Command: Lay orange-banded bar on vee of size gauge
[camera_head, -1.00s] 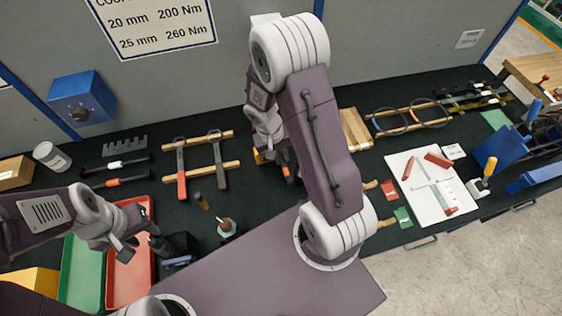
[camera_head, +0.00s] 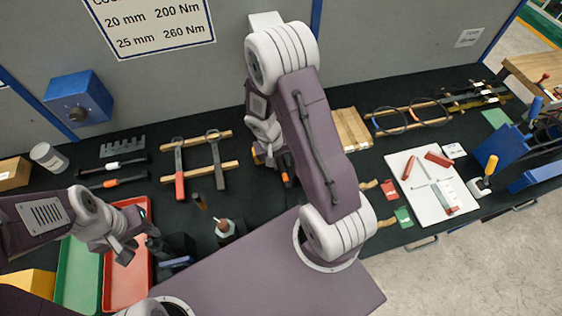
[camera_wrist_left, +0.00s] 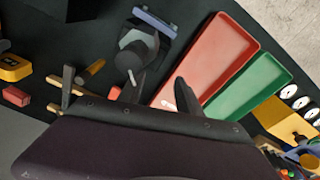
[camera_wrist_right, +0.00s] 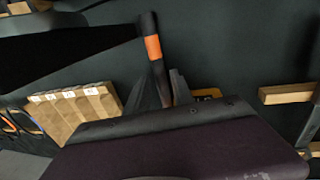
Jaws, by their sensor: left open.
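A dark bar with an orange band (camera_wrist_right: 152,47) stands out between my right gripper's fingers (camera_wrist_right: 160,92) in the right wrist view. The fingers are close together around its brown shaft; its lower end is hidden. In the head view the orange band (camera_head: 286,178) shows just beside my right gripper (camera_head: 279,160), mostly behind my arm. A wooden block with labelled steps (camera_wrist_right: 75,110), perhaps the size gauge, lies left of the right gripper; in the head view the block (camera_head: 352,130) is partly hidden by my arm. My left gripper (camera_wrist_left: 125,90) is open and empty near the red tray.
A red tray (camera_wrist_left: 215,50) and green tray (camera_wrist_left: 260,85) stand near the left gripper, beside a black device (camera_wrist_left: 135,50). A white board (camera_head: 425,200) lies at right.

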